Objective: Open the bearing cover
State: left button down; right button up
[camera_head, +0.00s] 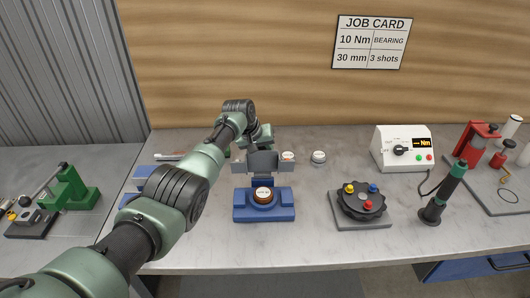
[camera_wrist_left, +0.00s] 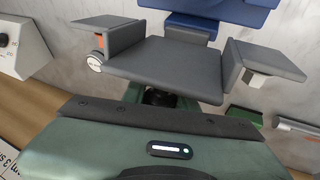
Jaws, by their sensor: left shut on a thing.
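The bearing block (camera_head: 280,213) is blue and stands on the bench at the middle of the head view. A round bearing (camera_head: 264,192) with a pale top sits exposed in it. The dark grey cover (camera_head: 262,161) stands raised behind the bearing. My left gripper (camera_head: 263,165) is behind the block, shut on the cover, with a grey finger on each side of it. In the left wrist view the cover (camera_wrist_left: 165,62) is a flat grey plate between the fingers, with the blue block (camera_wrist_left: 235,12) beyond. My right gripper is not in view.
A pale round disc (camera_head: 318,156) lies on the bench right of the cover. A black knob fixture (camera_head: 362,203) with coloured buttons, a torque tester (camera_head: 403,150) and an upright green-black tool (camera_head: 445,195) stand to the right. A green press (camera_head: 65,190) is at left.

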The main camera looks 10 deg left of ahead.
aim_at(257, 163)
pick_arm(q)
jog(key=shift+s+f, duration=0.2)
jog(key=shift+f, duration=0.25)
dwell(0.3)
jog(key=c, duration=1.3)
grip_release()
jog(key=shift+o, duration=0.9)
jog(key=shift+w+a+r, duration=0.1)
jog(key=shift+w, duration=0.15)
jog(key=shift+v, duration=3.85)
